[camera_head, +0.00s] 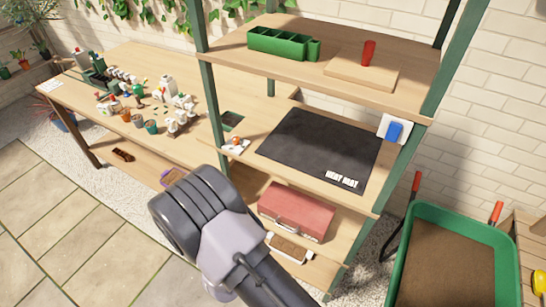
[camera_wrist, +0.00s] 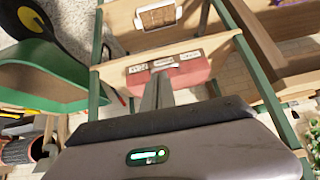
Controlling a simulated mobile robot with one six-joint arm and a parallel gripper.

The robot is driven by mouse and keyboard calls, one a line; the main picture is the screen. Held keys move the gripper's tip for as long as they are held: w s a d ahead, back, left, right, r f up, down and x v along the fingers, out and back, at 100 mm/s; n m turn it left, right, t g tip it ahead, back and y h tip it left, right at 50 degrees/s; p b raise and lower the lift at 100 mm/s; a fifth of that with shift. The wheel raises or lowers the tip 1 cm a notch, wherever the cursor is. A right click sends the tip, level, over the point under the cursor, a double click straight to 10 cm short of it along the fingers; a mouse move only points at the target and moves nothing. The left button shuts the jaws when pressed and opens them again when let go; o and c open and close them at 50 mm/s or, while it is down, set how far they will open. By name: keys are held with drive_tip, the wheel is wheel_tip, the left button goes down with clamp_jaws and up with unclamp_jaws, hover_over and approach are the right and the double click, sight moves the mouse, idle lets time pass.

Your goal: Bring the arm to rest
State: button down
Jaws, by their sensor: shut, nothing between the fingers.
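My gripper (camera_wrist: 158,92) shows in the wrist view, with its two fingers together and nothing between them. The fingers point toward the shelf unit, with a red toolbox (camera_wrist: 195,72) behind them. I cannot tell whether they touch anything, but no contact shows. In the head view my arm reaches up from the bottom edge in front of the shelf unit (camera_head: 211,110), and the gripper itself is hidden there. The same red toolbox (camera_head: 296,212) sits on a lower shelf to the right of my arm.
A black mat (camera_head: 318,146) lies on the middle shelf, below a green divided tray (camera_head: 280,43). A long bench (camera_head: 70,88) with several pots and bottles stands at left. A green wheelbarrow (camera_head: 394,280) stands at right. The paved floor (camera_head: 75,215) at left is clear.

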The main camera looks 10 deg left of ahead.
drive_tip(key=w+a+r+m+g+y+b, duration=0.15)
drive_tip(key=w+r, duration=0.25)
drive_tip(key=r, duration=0.4)
drive_tip(key=w+a+r+n+t+y+b, duration=0.1)
drive_tip(key=w+r+y, duration=0.2)
drive_tip(key=r, duration=0.6)
drive_tip(key=s+d+r+y+b, duration=0.1)
drive_tip(key=s+d+r, duration=0.15)
drive_tip(key=r, duration=0.35)
drive_tip(key=s+d+r+y, duration=0.1)
drive_tip(key=d+r+y, duration=0.1)
drive_tip(key=d+r, duration=0.35)
drive_tip(key=s+d+r+h+b, duration=0.1)
drive_tip(key=s+d+r, duration=0.2)
drive_tip(key=s+d, duration=0.3)
drive_tip(key=s+d+r+g+h+b, duration=0.1)
drive_tip(key=s+d+r, duration=0.3)
drive_tip(key=s, duration=0.6)
drive_tip(key=d+n, duration=0.1)
drive_tip(key=d, duration=0.1)
drive_tip(key=shift+d+r, duration=0.3)
drive_tip(key=shift+d, duration=0.05)
